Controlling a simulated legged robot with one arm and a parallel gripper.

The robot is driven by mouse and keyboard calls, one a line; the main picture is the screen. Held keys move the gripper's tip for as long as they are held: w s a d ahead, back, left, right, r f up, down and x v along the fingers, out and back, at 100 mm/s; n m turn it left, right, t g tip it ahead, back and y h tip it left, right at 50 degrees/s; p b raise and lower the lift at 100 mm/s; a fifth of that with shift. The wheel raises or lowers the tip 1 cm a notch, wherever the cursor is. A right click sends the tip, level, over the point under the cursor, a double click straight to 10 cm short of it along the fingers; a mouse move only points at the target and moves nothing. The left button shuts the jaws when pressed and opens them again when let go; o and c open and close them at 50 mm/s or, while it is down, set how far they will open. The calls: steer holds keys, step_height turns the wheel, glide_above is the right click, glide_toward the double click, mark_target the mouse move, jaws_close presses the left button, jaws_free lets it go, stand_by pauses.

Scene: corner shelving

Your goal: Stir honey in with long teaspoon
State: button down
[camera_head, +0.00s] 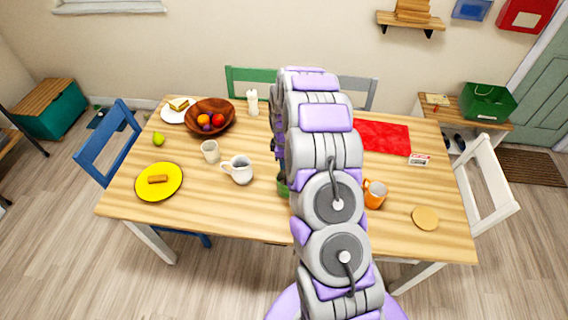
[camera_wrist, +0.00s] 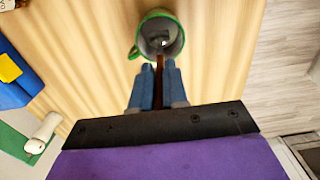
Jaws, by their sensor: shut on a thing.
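A green mug (camera_wrist: 146,28) with a grey inside stands upright on the wooden table, seen from above in the wrist view. In the head view, only a sliver of the green mug (camera_head: 283,188) shows beside my arm. My gripper (camera_wrist: 158,80) is shut on a thin brown handle, which I take to be the long teaspoon (camera_wrist: 160,63). The handle reaches from the fingers to the mug's opening. A small pale spot shows inside the mug, but I cannot tell whether it is the spoon's bowl. No honey can be made out. My arm hides the gripper in the head view.
A white mug (camera_head: 240,172) and a grey cup (camera_head: 210,152) stand left of my arm. An orange mug (camera_head: 374,194) and round coaster (camera_head: 425,218) are right. Chairs surround the table.

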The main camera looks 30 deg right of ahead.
steer(key=shift+r+p, duration=0.6)
steer(key=shift+r, duration=2.15)
steer(key=shift+r+p, duration=0.65)
steer(key=shift+r, duration=1.85)
